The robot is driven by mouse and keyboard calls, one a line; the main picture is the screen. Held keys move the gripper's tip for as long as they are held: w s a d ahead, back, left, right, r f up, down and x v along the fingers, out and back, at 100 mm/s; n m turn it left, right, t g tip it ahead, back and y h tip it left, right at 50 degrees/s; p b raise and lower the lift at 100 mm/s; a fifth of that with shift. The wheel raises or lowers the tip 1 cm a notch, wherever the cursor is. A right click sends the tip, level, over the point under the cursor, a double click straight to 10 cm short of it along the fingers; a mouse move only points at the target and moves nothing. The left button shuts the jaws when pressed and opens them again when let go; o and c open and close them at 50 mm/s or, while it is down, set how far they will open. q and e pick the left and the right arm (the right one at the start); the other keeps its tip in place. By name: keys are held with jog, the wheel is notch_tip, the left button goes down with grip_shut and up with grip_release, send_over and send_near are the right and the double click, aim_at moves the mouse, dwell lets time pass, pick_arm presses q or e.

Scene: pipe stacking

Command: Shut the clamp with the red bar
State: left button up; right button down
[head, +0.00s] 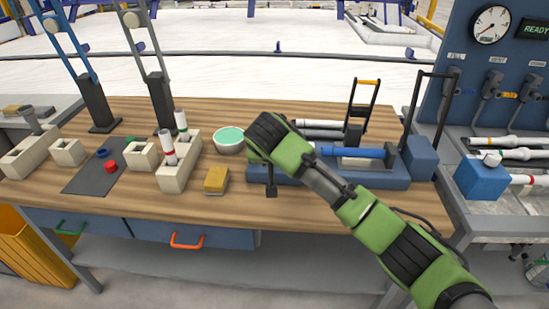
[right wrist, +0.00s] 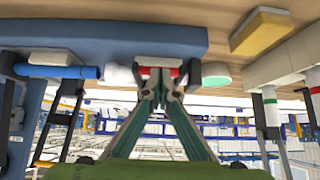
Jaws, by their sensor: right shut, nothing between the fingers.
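The red bar (right wrist: 154,72) shows in the right wrist view, where the picture is upside down. It lies level between two dark clamp arms, low over the near edge of the blue base (right wrist: 100,38). A white pipe end (right wrist: 121,75) shows beside it. My right gripper (right wrist: 161,90) is shut and empty, its fingertips at the red bar; I cannot tell whether they touch. In the head view my right arm reaches over the left end of the blue base (head: 390,182) and hides the red bar and my fingertips. My left gripper is not in view.
A clamp with a yellow bar (head: 368,82) stands upright on the base, by the blue pipe (head: 350,153). A bowl (head: 229,139) and a yellow sponge (head: 217,180) lie left of it. Pipe holders (head: 178,174) stand further left. The table's front strip is clear.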

jog(key=v, duration=1.2)
jog(key=shift+f, duration=0.1)
